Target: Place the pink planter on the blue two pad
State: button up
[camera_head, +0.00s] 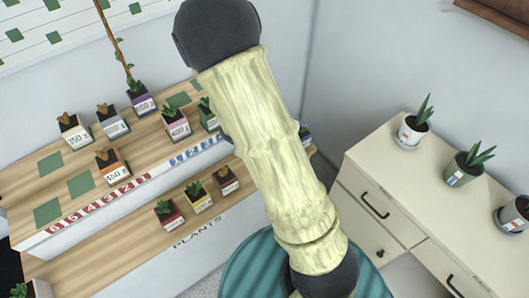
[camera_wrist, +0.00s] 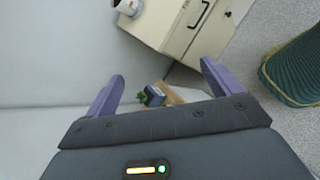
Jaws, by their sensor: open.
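In the head view, a planter that looks pink (camera_head: 177,130), with a green plant and a label reading about 400, stands on the upper wooden shelf left of my arm. Green square pads lie on this shelf; blue number tags (camera_head: 197,153) run along the right part of its front edge. The tags are too small to read surely, so I cannot tell which pad is blue two. My arm hides part of the shelf's right end. In the wrist view, my gripper (camera_wrist: 162,72) is open and empty, away from the pink planter. My gripper is outside the head view.
Several other planters stand on the upper shelf and the lower ledge (camera_head: 140,232). A white drawer cabinet (camera_head: 375,165) with potted plants is at right. A teal round seat (camera_head: 250,268) stands in front. In the wrist view, a blue planter (camera_wrist: 154,95) shows beyond my gripper.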

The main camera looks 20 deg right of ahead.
jog(key=s+a+r+m+t+y, duration=0.1)
jog(key=s+a+r+m+y, duration=0.1)
jog(key=a+m+y, duration=0.3)
jog(key=s+a+r+m+t+y, duration=0.2)
jog(key=a+r+m+y, duration=0.2)
jog(key=a+m+y, duration=0.1)
jog(key=shift+s+a+y, duration=0.3)
jog(key=shift+a, duration=0.35)
dwell(0.4)
